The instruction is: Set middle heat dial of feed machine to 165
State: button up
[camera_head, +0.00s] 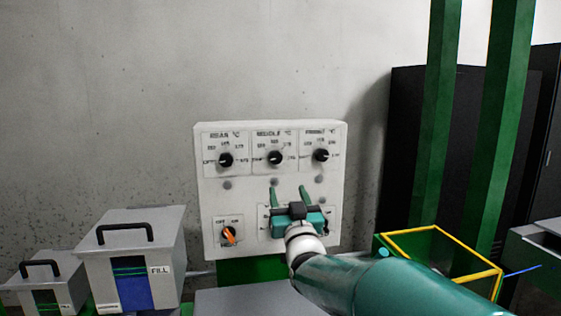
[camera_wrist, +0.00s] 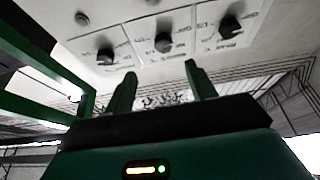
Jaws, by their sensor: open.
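The feed machine's white panel (camera_head: 240,190) stands against the wall in the head view. The middle heat dial (camera_head: 275,159) is a black knob in the top row, between a left dial (camera_head: 226,160) and a right dial (camera_head: 320,155). Its exact setting is too small to read. My gripper (camera_head: 288,193) is open and empty, with its green fingers pointing up just below the middle and right dials. In the wrist view the middle dial (camera_wrist: 163,42) shows beyond and between the fingertips (camera_wrist: 158,75), apart from them.
An orange switch (camera_head: 229,236) sits at the panel's lower left. Grey lidded boxes (camera_head: 135,255) stand at the left. A yellow-edged green bin (camera_head: 440,250) and green posts (camera_head: 440,110) stand at the right. The space in front of the upper panel is clear.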

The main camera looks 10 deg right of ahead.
aim_at(276, 160)
jog(key=x, duration=1.3)
jog(key=shift+a+r, duration=0.2)
jog(key=shift+a, duration=0.1)
jog(key=c, duration=1)
